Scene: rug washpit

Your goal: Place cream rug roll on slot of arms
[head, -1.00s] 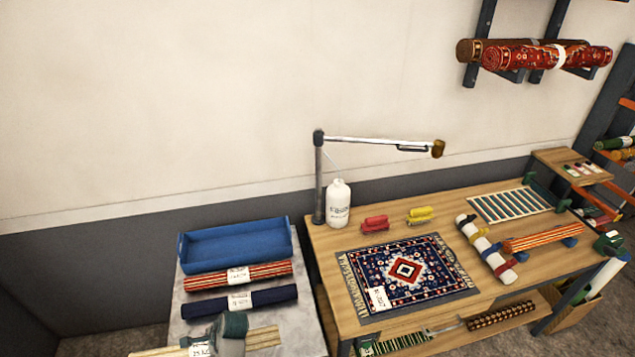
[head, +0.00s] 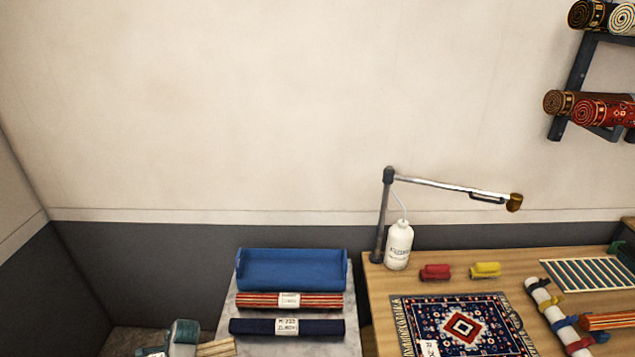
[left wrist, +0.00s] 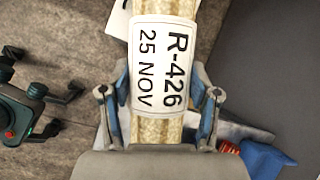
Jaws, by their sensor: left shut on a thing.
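My left gripper (head: 181,340) is at the bottom edge of the head view, left of the grey stone-like table. It is shut on the cream rug roll (head: 216,348), whose end sticks out to the right. In the left wrist view the cream rug roll (left wrist: 158,133) runs up between the fingers (left wrist: 160,94), with a white label reading R-426, 25 NOV. Dark wall arms (head: 571,88) at the upper right carry a brown roll (head: 568,103) and a red patterned roll (head: 600,113). Their right part is cut off by the frame. My right gripper is not in view.
The grey table (head: 222,322) holds a blue tray (head: 292,270), a red striped roll (head: 265,300) and a navy roll (head: 255,327).

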